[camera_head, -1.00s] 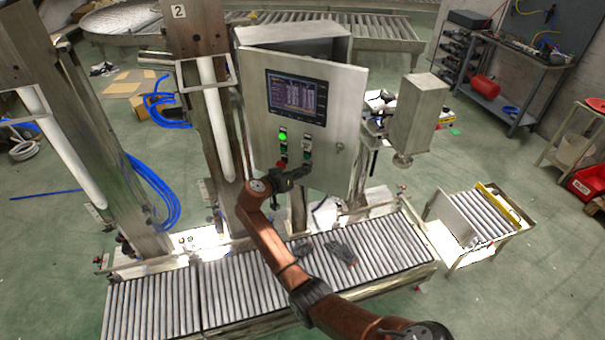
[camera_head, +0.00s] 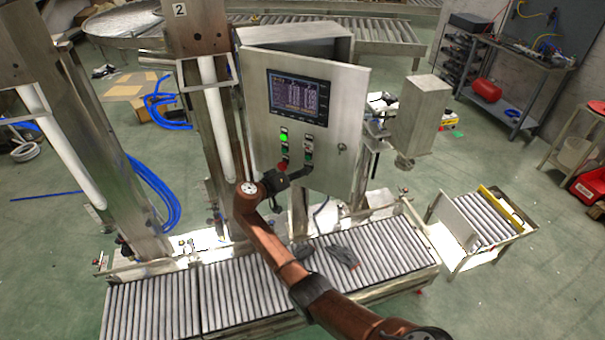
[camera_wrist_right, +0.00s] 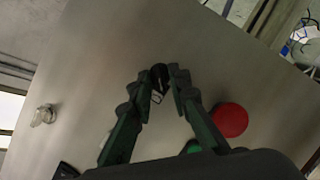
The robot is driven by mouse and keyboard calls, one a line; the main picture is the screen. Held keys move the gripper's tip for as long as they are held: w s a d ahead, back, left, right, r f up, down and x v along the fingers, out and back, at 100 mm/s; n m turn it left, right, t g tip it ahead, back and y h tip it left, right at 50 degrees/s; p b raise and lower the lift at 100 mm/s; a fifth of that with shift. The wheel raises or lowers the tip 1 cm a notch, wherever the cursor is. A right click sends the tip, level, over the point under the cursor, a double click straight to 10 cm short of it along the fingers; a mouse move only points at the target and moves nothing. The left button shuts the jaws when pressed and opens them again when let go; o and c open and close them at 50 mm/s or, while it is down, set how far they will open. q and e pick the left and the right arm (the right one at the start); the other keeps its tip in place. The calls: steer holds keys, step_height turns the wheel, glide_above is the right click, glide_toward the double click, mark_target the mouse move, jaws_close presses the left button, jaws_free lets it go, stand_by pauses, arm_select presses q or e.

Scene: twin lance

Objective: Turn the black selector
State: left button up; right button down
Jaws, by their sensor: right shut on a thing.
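The black selector (camera_wrist_right: 157,77) is a small dark knob on the grey metal door of the control cabinet. My right gripper (camera_wrist_right: 167,80) is shut on it, with the fingertips on either side of the knob. In the head view the right gripper (camera_head: 304,170) reaches the lower part of the cabinet door (camera_head: 337,120), and its dark fingers hide the selector there. My left gripper is in neither view.
A red button (camera_wrist_right: 230,120) sits close beside the right finger, with a green button (camera_wrist_right: 192,147) partly hidden behind it. A key lock (camera_wrist_right: 44,115) is on the door. A screen (camera_head: 298,95) is above the buttons. A roller conveyor (camera_head: 240,290) runs below the cabinet.

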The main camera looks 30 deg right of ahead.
steer(key=c, duration=2.1)
jaws_free()
steer(key=v, duration=1.2)
